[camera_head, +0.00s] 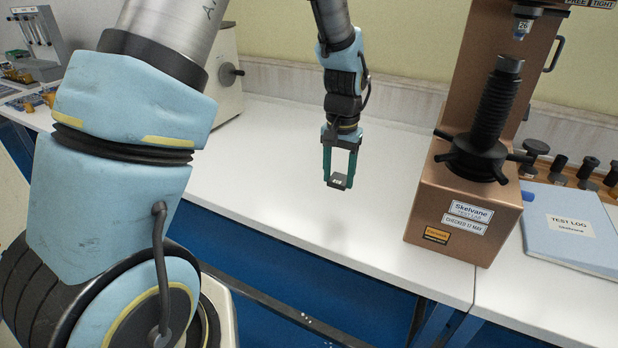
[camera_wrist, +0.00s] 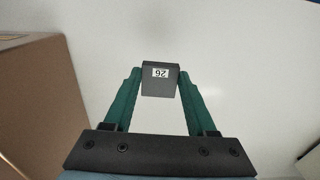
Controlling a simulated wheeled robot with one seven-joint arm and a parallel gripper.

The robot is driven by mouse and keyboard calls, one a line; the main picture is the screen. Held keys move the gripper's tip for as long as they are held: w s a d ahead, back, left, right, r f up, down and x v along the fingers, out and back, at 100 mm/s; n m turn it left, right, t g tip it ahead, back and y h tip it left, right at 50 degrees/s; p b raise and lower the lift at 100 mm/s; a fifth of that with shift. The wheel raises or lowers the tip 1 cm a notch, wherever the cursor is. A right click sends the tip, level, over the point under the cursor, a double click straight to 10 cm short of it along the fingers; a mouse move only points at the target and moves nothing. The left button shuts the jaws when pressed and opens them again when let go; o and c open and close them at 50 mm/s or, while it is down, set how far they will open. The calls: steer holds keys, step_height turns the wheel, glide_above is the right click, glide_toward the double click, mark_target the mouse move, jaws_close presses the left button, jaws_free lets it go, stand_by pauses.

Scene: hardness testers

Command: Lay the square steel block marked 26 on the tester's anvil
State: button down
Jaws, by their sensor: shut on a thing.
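The square steel block marked 26 (camera_wrist: 160,84) is dark grey with a white label, upside down in the wrist view. My gripper (camera_head: 340,180) is shut on the block, with one green finger on each side, above the white bench. The block also shows between the fingertips in the head view (camera_head: 338,183). The copper-coloured tester (camera_head: 446,200) stands to the right of my gripper. Its anvil (camera_head: 509,64) is the small round top of the black threaded screw. The indenter (camera_head: 522,28) hangs above it, with a small label reading 26. A gap shows between indenter and anvil.
A black spoked handwheel (camera_head: 474,158) sticks out around the tester's screw. A blue test log (camera_head: 572,226) and several dark parts on a wooden rack (camera_head: 570,178) lie right of the tester. The bench (camera_head: 290,190) around my gripper is clear.

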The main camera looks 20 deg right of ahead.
mark_target(336, 211)
step_height(336, 211, down, 8)
steer(key=shift+f+p, duration=0.1)
steer(key=shift+p, duration=0.7)
steer(key=shift+f, duration=0.15)
steer(key=shift+c, duration=1)
jaws_free()
